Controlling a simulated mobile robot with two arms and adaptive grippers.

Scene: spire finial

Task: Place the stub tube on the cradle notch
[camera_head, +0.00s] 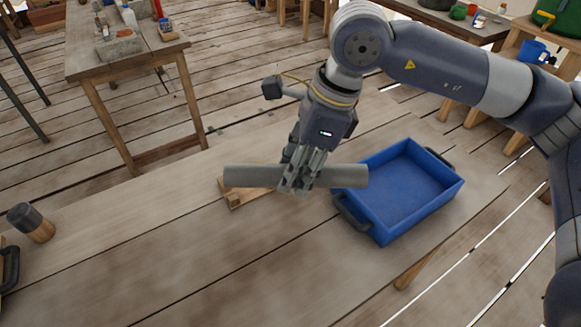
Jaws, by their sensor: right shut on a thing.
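The stub tube (252,176) is a grey cylinder that lies level, left to right, in the middle of the camera_head view. My right gripper (299,182) is shut on the stub tube near its middle, coming down from above. The wooden cradle (234,198) shows partly behind and below the tube's left half. Its notch is hidden by the tube and gripper. I cannot tell whether the tube touches the cradle or hangs above it. The tube's right end overlaps the blue tray's left edge in the picture. My left gripper is not in view.
The blue tray (374,227) with dark handles stands empty on the table (200,270), right of the cradle. The table's front middle is clear. A side table (125,60) with items stands at the back left.

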